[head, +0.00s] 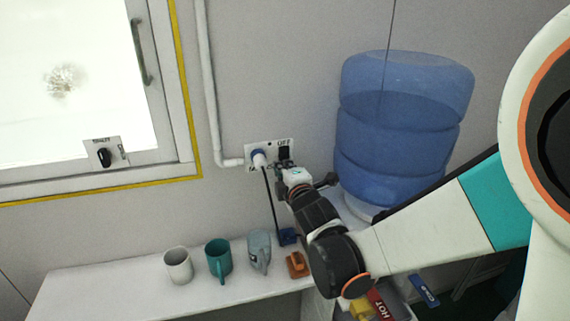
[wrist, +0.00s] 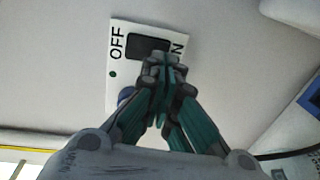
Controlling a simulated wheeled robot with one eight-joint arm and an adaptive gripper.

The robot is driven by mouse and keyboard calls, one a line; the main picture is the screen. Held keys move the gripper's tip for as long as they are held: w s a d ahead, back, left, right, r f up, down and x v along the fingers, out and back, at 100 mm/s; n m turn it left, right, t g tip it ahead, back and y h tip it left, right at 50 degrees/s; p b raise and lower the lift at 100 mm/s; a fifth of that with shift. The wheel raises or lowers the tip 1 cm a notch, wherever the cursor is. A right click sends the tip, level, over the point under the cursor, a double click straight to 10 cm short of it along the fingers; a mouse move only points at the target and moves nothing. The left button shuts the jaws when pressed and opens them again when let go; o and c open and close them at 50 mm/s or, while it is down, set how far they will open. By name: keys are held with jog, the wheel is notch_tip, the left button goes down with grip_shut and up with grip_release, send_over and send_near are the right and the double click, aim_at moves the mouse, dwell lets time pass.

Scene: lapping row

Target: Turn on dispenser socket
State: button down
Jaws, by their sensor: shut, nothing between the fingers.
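The dispenser socket (head: 262,147) is a white plate on the wall, left of the blue water bottle (head: 400,125). A blue-and-white plug (head: 259,158) sits in it with a dark cord hanging down. The black rocker switch (head: 284,153) is on the plate's right part, under the word OFF. In the wrist view the switch (wrist: 148,46) lies between OFF and a partly hidden N. My gripper (wrist: 163,62) is shut and empty, its fingertips in front of the switch's edge near the N. I cannot tell whether they touch. It also shows in the head view (head: 285,168).
Several mugs, among them a white one (head: 178,265) and a teal one (head: 218,259), stand on the white shelf (head: 90,290) below. An orange object (head: 297,264) is beside them. A white pipe (head: 207,90) runs down the wall left of the socket.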

jog(key=shift+w+a, duration=0.1)
jog(key=shift+w, duration=0.3)
jog(key=shift+w+a+f, duration=0.1)
jog(key=shift+w+f, duration=0.1)
jog(key=shift+w, duration=0.15)
jog(key=shift+s, duration=0.1)
